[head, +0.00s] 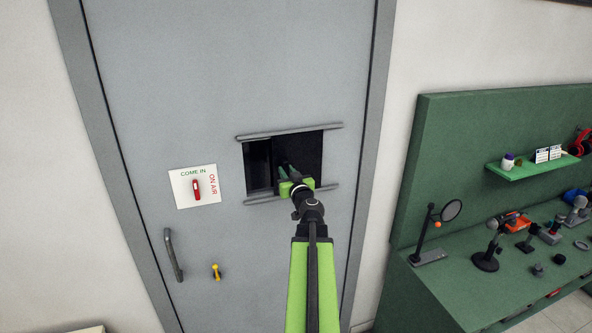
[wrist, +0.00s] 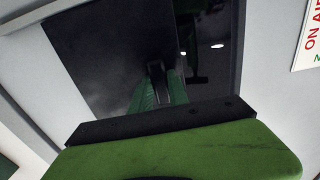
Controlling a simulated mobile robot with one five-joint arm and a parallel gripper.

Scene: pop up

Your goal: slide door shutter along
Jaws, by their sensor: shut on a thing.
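The grey door (head: 190,80) has a small window with a dark sliding shutter (head: 308,150) between an upper rail (head: 290,132) and a lower rail. The shutter covers the right part of the window. A dark glassy strip (head: 259,165) shows at its left. My gripper (head: 285,172) is at the shutter's left part. In the wrist view the green fingers (wrist: 161,80) are shut on a small dark handle on the shutter (wrist: 95,50), close to its edge. The fingers partly hide the handle. The glass (wrist: 212,35) beside it shows reflections of lights.
A white sign with a red switch (head: 196,187) is left of the window. Below it are a door handle (head: 173,255) and a yellow knob (head: 215,271). A green workbench (head: 450,275) with microphones and small items stands at right.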

